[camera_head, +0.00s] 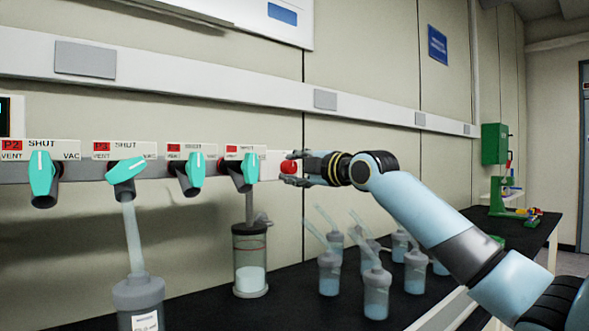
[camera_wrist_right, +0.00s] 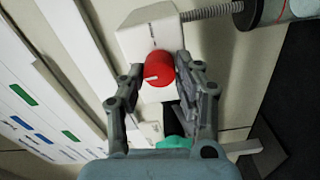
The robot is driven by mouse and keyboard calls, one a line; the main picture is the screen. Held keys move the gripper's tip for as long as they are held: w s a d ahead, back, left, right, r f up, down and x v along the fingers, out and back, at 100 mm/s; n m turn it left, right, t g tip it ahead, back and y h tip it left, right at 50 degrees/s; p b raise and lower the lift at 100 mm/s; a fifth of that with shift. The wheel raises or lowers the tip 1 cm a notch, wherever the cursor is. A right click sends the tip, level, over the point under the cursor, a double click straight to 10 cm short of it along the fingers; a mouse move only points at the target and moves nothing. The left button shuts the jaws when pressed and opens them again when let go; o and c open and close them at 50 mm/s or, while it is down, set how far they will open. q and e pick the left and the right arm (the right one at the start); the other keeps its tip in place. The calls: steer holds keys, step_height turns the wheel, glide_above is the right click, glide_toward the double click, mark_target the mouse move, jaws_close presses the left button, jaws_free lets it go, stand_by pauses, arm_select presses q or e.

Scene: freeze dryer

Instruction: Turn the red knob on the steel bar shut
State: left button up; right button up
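The red knob (camera_head: 289,167) is round and sits at the right end of the steel bar (camera_head: 80,170). In the right wrist view the knob (camera_wrist_right: 160,68) shows on a white block (camera_wrist_right: 138,30), with a short white mark pointing left. My right gripper (camera_head: 296,168) reaches in from the right, one finger above the knob and one below. In the wrist view the fingertips (camera_wrist_right: 162,72) flank the knob on both sides and appear to touch it. My left gripper is not in view.
Several teal valve handles (camera_head: 126,170) stand along the bar to the left; one also shows in the wrist view (camera_wrist_right: 173,142). Several capped flasks (camera_head: 376,290) stand on the black bench (camera_head: 285,310) under my right arm.

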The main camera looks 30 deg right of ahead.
steer(key=o, duration=0.4)
steer(key=s, duration=0.7)
steer(key=shift+s+d, duration=0.25)
stand_by(0.3)
